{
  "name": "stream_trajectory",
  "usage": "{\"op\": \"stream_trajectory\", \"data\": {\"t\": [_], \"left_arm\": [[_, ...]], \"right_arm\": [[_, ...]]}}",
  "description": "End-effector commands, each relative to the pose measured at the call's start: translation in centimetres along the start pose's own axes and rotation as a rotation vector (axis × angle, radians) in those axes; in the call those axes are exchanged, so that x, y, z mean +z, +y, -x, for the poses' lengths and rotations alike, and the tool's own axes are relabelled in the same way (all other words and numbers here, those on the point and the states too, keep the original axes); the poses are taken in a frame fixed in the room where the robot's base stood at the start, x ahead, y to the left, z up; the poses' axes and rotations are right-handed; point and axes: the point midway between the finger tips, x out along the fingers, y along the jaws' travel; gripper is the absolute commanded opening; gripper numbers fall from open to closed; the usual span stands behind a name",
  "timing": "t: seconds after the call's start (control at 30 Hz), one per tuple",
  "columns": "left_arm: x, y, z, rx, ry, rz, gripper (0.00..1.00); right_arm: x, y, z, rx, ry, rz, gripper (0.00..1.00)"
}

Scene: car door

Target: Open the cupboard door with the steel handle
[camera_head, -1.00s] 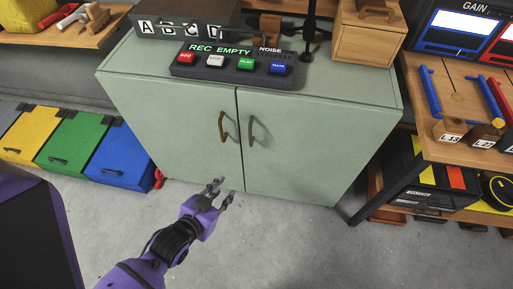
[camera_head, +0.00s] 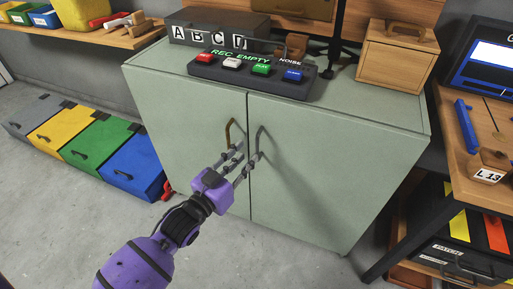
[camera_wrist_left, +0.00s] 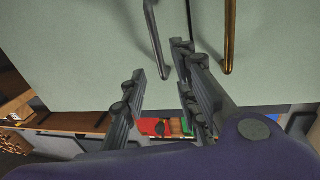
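The green cupboard (camera_head: 180,125) has two shut doors side by side. The right door (camera_head: 325,165) carries the grey steel handle (camera_head: 259,142); the left door carries a brass-coloured handle (camera_head: 229,131). My left gripper (camera_head: 245,156) is open and empty in front of the doors, at the lower part of the handles. In the left wrist view the steel handle (camera_wrist_left: 153,35) runs down towards the gap between the open fingers, and the brass handle (camera_wrist_left: 230,40) lies to the right of them. I cannot tell whether a finger touches the steel handle. My right gripper is in no view.
A button panel (camera_head: 250,69) and a wooden box (camera_head: 397,55) stand on the cupboard. Coloured bins (camera_head: 130,166) line the floor at the left. A wooden workbench (camera_head: 475,175) stands close at the right. The floor before the cupboard is clear.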

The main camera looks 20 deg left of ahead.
Motion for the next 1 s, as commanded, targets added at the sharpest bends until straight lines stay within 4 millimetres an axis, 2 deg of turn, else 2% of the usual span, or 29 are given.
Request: {"op": "stream_trajectory", "data": {"t": [0.2, 0.4, 0.77, 1.0], "left_arm": [[0.1, 0.1, -3.7, 0.001, 0.001, -0.001, 0.28], [0.2, 0.1, -6.1, 0.001, -0.001, -0.001, 0.28], [0.1, 0.0, -6.7, 0.000, -0.003, -0.001, 0.28], [0.1, 0.0, -6.7, 0.000, -0.003, -0.001, 0.00]], "right_arm": [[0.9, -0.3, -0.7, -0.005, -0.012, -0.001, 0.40], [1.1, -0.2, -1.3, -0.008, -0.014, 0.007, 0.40], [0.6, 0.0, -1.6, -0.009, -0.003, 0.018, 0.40], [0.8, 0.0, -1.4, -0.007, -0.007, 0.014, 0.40]]}}
